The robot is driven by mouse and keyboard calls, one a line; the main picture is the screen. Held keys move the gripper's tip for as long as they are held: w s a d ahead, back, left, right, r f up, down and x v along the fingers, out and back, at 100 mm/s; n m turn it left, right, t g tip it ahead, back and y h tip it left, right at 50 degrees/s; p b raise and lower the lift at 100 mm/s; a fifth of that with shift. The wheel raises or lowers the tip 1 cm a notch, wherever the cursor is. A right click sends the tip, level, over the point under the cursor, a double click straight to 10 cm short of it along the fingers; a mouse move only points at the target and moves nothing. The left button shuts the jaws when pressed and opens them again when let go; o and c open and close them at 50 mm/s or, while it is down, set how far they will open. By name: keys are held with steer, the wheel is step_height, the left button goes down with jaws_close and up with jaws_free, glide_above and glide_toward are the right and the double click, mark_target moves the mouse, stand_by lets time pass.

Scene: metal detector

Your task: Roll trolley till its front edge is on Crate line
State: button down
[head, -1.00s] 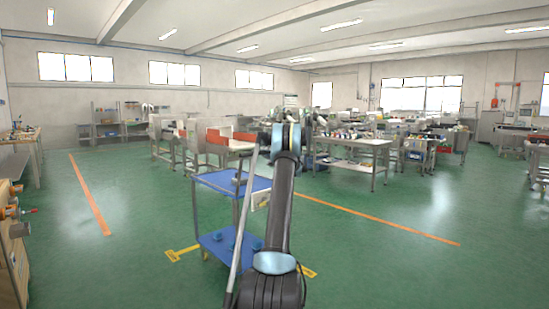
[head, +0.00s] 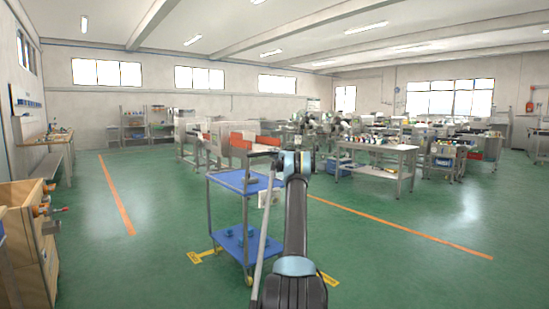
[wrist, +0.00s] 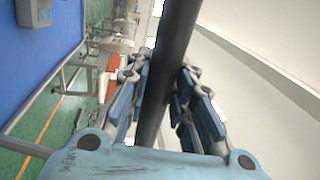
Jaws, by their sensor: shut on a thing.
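The trolley (head: 229,238) has two blue shelves on a grey metal frame and stands upright in front of me in the head view. Its blue upper shelf also shows in the wrist view (wrist: 60,65). My gripper (wrist: 163,88) is shut on the trolley's dark handle bar (wrist: 177,40), with a blue-padded finger on each side. In the head view, my wrist hides the fingertips. A yellow floor strip shows left of the trolley (head: 205,255) and right of my arm (head: 328,279). Its middle is hidden and its lettering is unreadable.
A wooden workbench (head: 40,245) with protruding tools stands at the near left. Worktables (head: 375,150) stand beyond the trolley. Orange floor lines (head: 116,195) run at left and right (head: 410,236). Green floor is open on both sides.

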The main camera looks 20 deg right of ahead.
steer(key=shift+d+f, duration=0.1)
steer(key=c, duration=1.4)
jaws_free()
steer(key=shift+w+f, duration=0.1)
steer(key=shift+o, duration=0.2)
steer(key=v, duration=1.2)
